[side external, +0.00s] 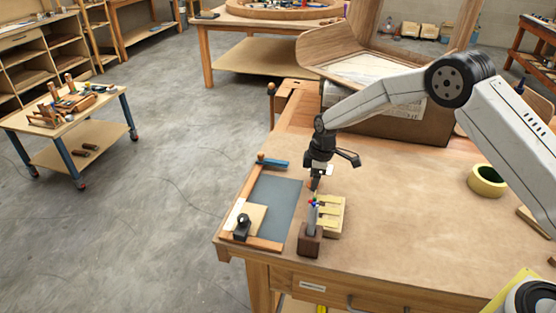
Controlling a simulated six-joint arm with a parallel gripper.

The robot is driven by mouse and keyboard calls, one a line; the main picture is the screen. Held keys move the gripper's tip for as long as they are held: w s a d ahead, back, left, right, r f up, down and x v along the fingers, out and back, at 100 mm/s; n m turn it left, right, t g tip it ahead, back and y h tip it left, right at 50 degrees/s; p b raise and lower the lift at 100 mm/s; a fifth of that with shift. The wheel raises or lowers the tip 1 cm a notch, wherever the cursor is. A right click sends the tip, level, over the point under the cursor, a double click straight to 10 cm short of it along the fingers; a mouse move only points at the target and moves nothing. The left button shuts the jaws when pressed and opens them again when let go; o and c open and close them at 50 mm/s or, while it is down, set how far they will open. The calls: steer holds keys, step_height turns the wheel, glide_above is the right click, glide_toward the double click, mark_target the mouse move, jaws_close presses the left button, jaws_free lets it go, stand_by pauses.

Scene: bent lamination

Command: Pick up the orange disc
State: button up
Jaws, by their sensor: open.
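My gripper (317,180) points down over the front left part of the workbench (420,225) and is open. Its fingers are small and dark here. Just below it stands a grey upright cylinder (311,218) in a dark brown block (310,242). Small red, blue and green bits (313,203) show at the cylinder's top, close under the fingertips. I cannot tell whether the fingers touch them. I cannot make out an orange disc clearly; it may be too small or hidden near the gripper.
A pale yellow slotted block (332,214) stands right of the cylinder. A grey mat (277,205) with wooden edging lies to the left, with a black-topped tool (241,227) on it. A large curved wooden form (390,85) stands behind. A yellow-green ring (487,181) lies right; the middle bench is clear.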

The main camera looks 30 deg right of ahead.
jaws_close()
steer(key=shift+r, duration=0.1)
steer(key=shift+r, duration=0.7)
steer(key=s+r, duration=1.1)
steer(key=s, duration=0.3)
steer(key=shift+d+r, duration=0.2)
steer(key=shift+d, duration=0.25)
